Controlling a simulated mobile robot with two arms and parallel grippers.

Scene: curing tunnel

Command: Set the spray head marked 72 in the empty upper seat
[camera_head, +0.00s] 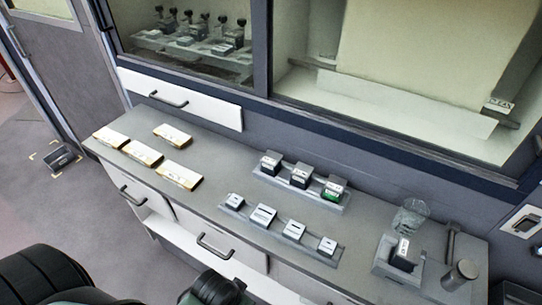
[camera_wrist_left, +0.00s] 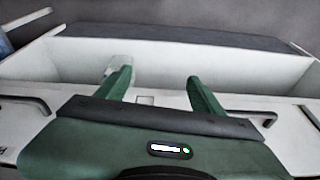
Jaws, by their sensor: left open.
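In the head view, three dark blocks with white labels, one with a green part, stand in the back rack (camera_head: 300,189) on the counter. Several smaller light-topped blocks sit in the front rack (camera_head: 280,238). Another dark labelled block (camera_head: 403,254) stands in a grey holder at the right. Dark-knobbed pieces (camera_head: 205,22) stand in rows behind the left window. The label numbers are too small to read, so I cannot tell which is 72 or where the empty upper seat is.
The counter (camera_head: 215,160) also bears several pale cards (camera_head: 142,152) at the left. A clear glass (camera_head: 410,216) and a grey cylinder (camera_head: 460,274) stand at the right. Drawer handles (camera_head: 214,246) line the front. The left wrist view shows a white trough-like compartment (camera_wrist_left: 220,68).

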